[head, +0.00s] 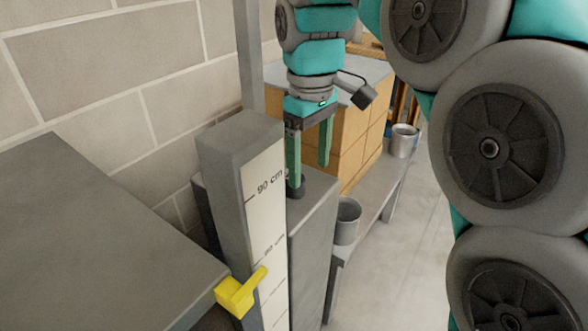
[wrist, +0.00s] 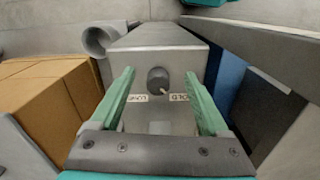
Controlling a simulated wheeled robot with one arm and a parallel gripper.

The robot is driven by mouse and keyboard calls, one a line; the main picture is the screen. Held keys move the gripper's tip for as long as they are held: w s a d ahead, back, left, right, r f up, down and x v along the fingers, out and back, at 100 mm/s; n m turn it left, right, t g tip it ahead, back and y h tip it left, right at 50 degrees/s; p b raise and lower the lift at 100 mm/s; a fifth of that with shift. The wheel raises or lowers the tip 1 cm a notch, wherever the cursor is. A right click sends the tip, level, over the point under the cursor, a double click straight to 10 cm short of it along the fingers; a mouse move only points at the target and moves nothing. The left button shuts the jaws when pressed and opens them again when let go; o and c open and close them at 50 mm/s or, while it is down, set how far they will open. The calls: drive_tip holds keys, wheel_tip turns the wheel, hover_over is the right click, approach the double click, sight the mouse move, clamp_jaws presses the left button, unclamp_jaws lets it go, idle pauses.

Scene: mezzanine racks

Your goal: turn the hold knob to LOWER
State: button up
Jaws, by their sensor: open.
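The hold knob (wrist: 158,79) is a dark round knob on top of a grey box (wrist: 160,40). Its pale pointer mark slants toward the HOLD label (wrist: 180,97). The LOWER label (wrist: 137,98) is on the other side; both read upside down in the wrist view. My gripper (wrist: 159,84) is open, with one green finger on each side of the knob and gaps between. In the head view my gripper (head: 309,177) points down over the box, and the dark knob (head: 298,187) shows partly behind the near finger.
A grey post with a cm scale (head: 265,215) and a yellow pointer (head: 240,291) stands in front of the box. A grey platform (head: 90,235) is at left. Grey buckets (head: 346,220) and cardboard boxes (head: 365,125) are behind, along the wall.

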drive_tip(key=shift+w+a+r+n, duration=0.6)
drive_tip(key=shift+w+a+r, duration=0.5)
drive_tip(key=shift+a+r, duration=0.05)
drive_tip(key=shift+f+p, duration=0.3)
drive_tip(key=shift+f, duration=3.55)
clamp_jaws()
